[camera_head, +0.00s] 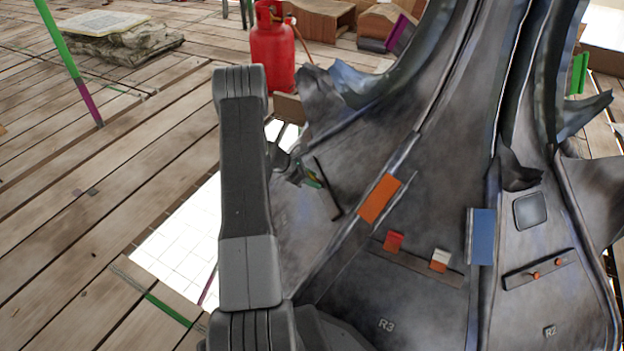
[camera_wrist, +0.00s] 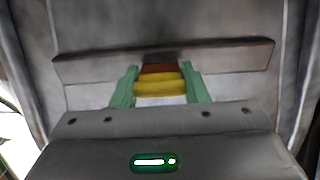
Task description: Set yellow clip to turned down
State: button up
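In the wrist view the yellow clip (camera_wrist: 160,86) sits on a dark grey rail (camera_wrist: 240,55), with a dark red-brown part just above it and a pale patch below it. My gripper (camera_wrist: 162,76) has its two green fingers spread, one on each side of the clip. I cannot tell whether either finger touches it. In the head view my gripper (camera_head: 313,180) is a small patch of green beside a dark bar on the left face of the grey spire (camera_head: 340,150); my arm partly covers this area, and the clip is not clearly visible there.
The spire's other faces carry an orange plate (camera_head: 380,198), a red clip (camera_head: 394,241), an orange-and-white clip (camera_head: 440,259) and a blue plate (camera_head: 482,236). A red gas cylinder (camera_head: 272,50) stands behind. The plank floor (camera_head: 110,180) at left is mostly clear, with a bright opening beside my arm.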

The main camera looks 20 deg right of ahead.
aim_at(325, 181)
jog(key=shift+r+p, duration=0.1)
jog(key=shift+p, duration=0.2)
